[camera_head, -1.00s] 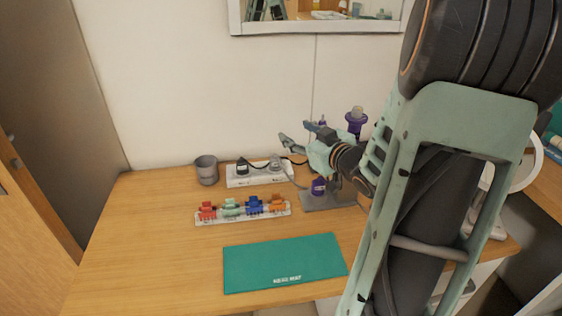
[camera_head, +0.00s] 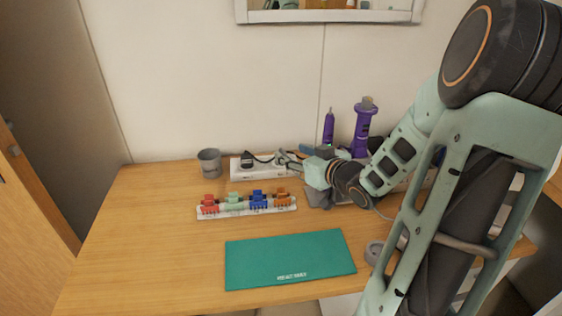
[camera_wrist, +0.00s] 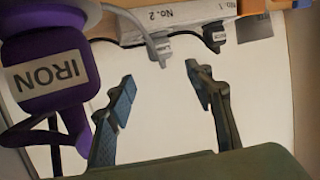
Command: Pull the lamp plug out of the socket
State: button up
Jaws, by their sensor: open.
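A white power strip (camera_head: 243,174) lies along the wall at the back of the desk; in the wrist view it (camera_wrist: 180,22) crosses the top, marked No. 2 and No. 1. A grey plug (camera_wrist: 159,46) sits in it near No. 2, and a black plug (camera_wrist: 213,38) near No. 1. Both carry small tags that I cannot read surely, so which is the lamp's is unclear. The black plug (camera_head: 246,159) also shows in the head view. My gripper (camera_wrist: 160,74) is open and empty, its fingertips a little short of the grey plug, which lies roughly between their lines.
A purple tool tagged IRON (camera_wrist: 50,72) hangs close left of my fingers in the wrist view. A purple bottle-like tool (camera_head: 361,130) stands behind my wrist. A rack of coloured clips (camera_head: 246,207), a grey cup (camera_head: 209,162) and a green mat (camera_head: 289,259) are on the desk.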

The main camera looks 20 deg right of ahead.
aim_at(282, 149)
jog(key=x, duration=0.2)
jog(key=b+x, duration=0.1)
jog(key=x, duration=0.1)
jog(key=shift+a, duration=0.25)
jog(key=c, duration=1.2)
jog(key=shift+r, duration=0.2)
